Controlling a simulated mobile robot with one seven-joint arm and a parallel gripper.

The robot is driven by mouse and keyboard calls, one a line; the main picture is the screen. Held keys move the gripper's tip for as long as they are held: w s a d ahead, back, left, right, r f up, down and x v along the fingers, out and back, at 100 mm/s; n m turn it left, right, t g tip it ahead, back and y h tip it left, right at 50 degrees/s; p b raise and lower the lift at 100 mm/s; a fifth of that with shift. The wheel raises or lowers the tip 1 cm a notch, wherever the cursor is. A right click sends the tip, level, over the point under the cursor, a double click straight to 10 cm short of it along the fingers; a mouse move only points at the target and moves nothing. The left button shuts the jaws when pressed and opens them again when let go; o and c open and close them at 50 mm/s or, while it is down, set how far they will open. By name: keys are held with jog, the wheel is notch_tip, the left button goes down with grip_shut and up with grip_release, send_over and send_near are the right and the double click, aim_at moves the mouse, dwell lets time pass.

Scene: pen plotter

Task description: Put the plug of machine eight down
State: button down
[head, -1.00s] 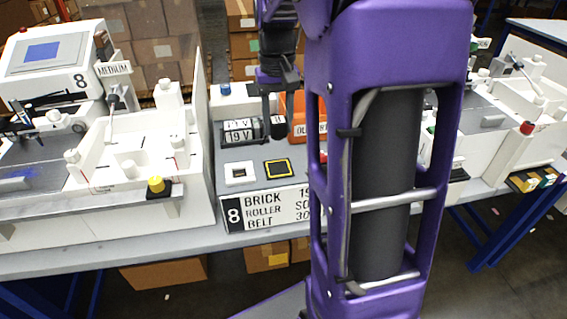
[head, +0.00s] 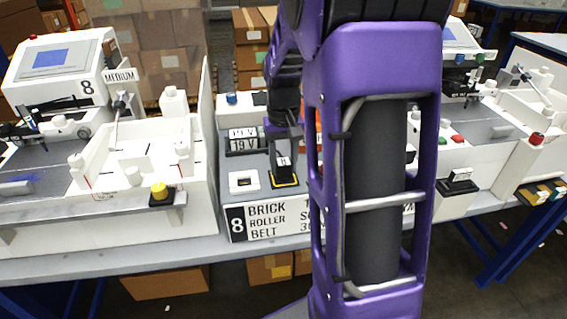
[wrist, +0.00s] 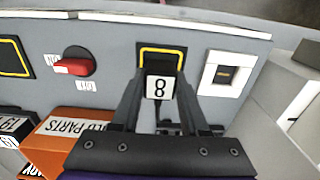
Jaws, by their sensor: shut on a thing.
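The plug of machine eight (head: 284,169), a black block with a white label reading 8, is between the fingers of my gripper (head: 284,158). It also shows in the wrist view (wrist: 160,85), with my gripper (wrist: 160,108) shut on it. Plug and gripper are over the yellow-outlined black pad (head: 285,184), which also shows in the wrist view (wrist: 161,52). The plug hides part of the pad; I cannot tell whether it touches it. The white socket (head: 243,181) of panel eight is beside the pad and looks empty; the wrist view shows it too (wrist: 228,74).
In the wrist view, a red rotary switch (wrist: 75,67) and an orange parts bin (wrist: 75,142) are left of the gripper. Machine eight (head: 140,150) stands left of the panel. My arm hides the panel's right part.

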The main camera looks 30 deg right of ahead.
aim_at(283, 162)
jog(key=shift+c, duration=2.1)
grip_release()
jog(key=shift+f, duration=0.15)
notch_tip(283, 162, up, 12)
jog(key=p, duration=0.2)
jog(key=shift+r, duration=0.2)
jog(key=shift+a, duration=0.15)
